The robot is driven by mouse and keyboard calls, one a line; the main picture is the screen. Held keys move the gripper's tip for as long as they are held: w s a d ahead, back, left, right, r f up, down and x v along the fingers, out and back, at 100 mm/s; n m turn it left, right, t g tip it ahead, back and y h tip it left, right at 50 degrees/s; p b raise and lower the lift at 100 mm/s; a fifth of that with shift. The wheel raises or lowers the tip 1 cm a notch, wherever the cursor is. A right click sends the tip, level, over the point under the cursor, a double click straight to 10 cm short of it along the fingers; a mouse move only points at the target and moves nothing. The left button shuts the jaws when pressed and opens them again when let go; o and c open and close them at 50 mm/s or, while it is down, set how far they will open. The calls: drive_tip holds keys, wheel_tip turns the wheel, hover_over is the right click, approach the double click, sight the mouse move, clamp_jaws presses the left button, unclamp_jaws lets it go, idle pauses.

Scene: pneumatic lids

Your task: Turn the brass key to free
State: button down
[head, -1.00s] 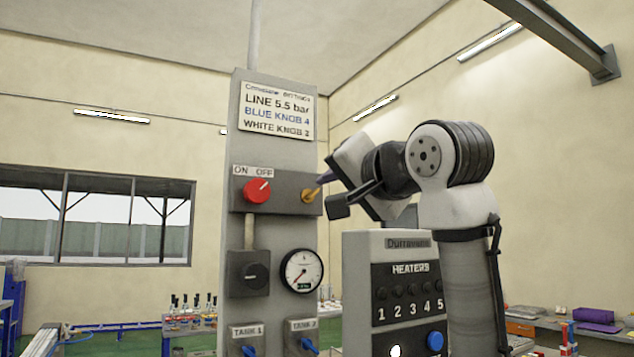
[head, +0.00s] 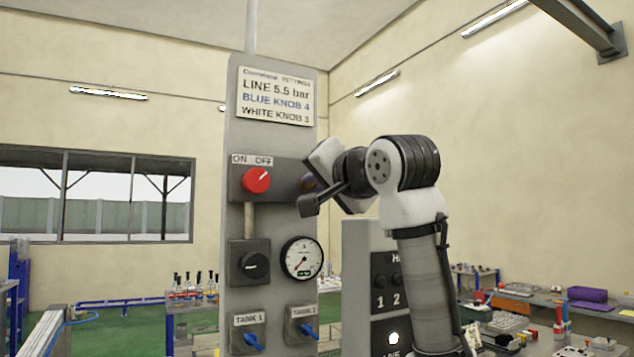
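The brass key is hidden now behind my gripper (head: 309,184), at the right side of the grey switch box on the tall panel (head: 275,140). My gripper's tip reaches that spot from the right, and a small purple part shows there. I cannot tell whether the fingers touch or hold the key, or how far they are apart. A red rotary switch (head: 256,180) with an ON OFF label (head: 252,160) sits left of the gripper on the same box.
Below are a black knob (head: 255,266), a round gauge (head: 302,258) and two blue tank valves, left (head: 254,341) and right (head: 308,330). My arm partly covers the heater box (head: 362,285) at the right. Benches stand behind.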

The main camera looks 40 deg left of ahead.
drive_tip(key=shift+n, duration=9)
drive_tip(key=c, duration=1.6)
unclamp_jaws()
drive_tip(key=shift+d, duration=0.1)
